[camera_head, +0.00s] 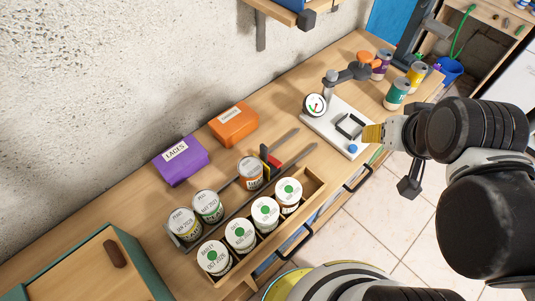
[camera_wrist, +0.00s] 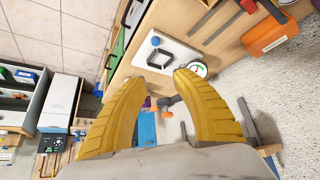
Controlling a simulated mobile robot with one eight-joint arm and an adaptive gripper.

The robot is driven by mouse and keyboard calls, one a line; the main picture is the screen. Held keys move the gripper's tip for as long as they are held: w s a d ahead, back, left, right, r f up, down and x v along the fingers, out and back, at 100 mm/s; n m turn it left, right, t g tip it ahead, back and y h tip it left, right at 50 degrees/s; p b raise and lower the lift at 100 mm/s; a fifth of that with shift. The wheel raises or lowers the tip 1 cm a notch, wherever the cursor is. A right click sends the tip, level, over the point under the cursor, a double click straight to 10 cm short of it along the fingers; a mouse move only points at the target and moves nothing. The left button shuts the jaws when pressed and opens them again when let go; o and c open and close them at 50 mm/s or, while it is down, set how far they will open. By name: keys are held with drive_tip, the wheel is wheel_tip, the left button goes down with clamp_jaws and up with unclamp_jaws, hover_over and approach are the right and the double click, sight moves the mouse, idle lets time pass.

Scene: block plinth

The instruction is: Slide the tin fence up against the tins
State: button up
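A green-labelled tin (camera_head: 207,206) and another tin (camera_head: 185,224) stand further left along the rails, with a gap before the orange one. My gripper (camera_head: 374,133) has yellow fingers, spread and empty in the wrist view (camera_wrist: 160,79). It is right of the fence, near the white plate.
A wooden tray (camera_head: 312,190) at the front edge holds several white-lidded tins. A white plate (camera_head: 324,133) with a dial gauge (camera_head: 314,105) lies between my gripper and the fence. Purple (camera_head: 180,160) and orange (camera_head: 233,124) boxes stand behind the rails. Several tins stand at the far right.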

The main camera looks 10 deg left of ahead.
drive_tip(key=w+a+r+n+g+p, duration=0.25)
drive_tip(key=a+n+g, duration=0.2)
drive_tip(key=a, duration=0.75)
drive_tip(key=n+g+p, duration=0.2)
drive_tip(key=n+g, duration=0.1)
drive_tip(key=n, duration=0.2)
hover_over(263, 146)
wheel_tip(263, 146, down, 4)
drive_tip(key=shift+r+t, duration=0.2)
drive_tip(key=shift+t, duration=0.05)
drive_tip(key=shift+f+b, duration=0.25)
drive_tip(key=shift+b, duration=0.1)
wheel_tip(263, 146, down, 10)
drive_tip(key=b, duration=0.3)
drive_tip(key=shift+f+b, duration=0.15)
drive_tip(key=shift+b, duration=0.25)
clamp_jaws()
